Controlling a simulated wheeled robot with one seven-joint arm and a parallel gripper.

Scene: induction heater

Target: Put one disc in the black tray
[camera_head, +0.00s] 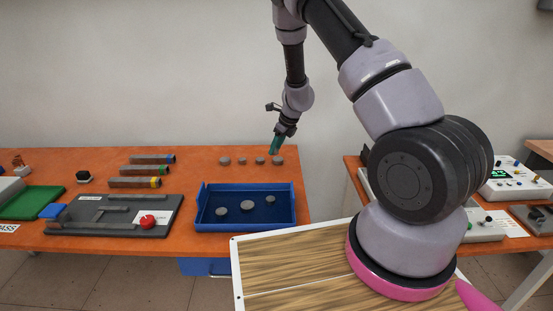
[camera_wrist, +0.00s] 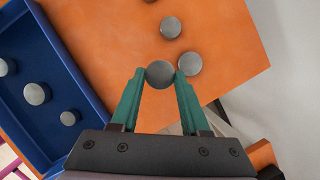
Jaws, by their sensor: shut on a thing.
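My gripper (camera_wrist: 160,80) has its teal fingers closed on a round grey disc (camera_wrist: 160,74), which sits between the fingertips in the wrist view. In the head view my gripper (camera_head: 273,151) is over the back right of the orange table, and the held disc is hard to make out. Another grey disc (camera_wrist: 190,64) is close beside the right fingertip. Further grey discs (camera_head: 225,161) stand in a row along the table's back. I see no plainly black tray; a dark grey slotted panel (camera_head: 98,214) lies at the left.
A blue tray (camera_head: 245,227) with three grey discs (camera_head: 248,205) in it stands at the table's front right. A red knob (camera_head: 148,221) is on the dark panel. Several dark bars with coloured bands (camera_head: 135,182) lie behind it. Bare orange table (camera_head: 200,175) lies between.

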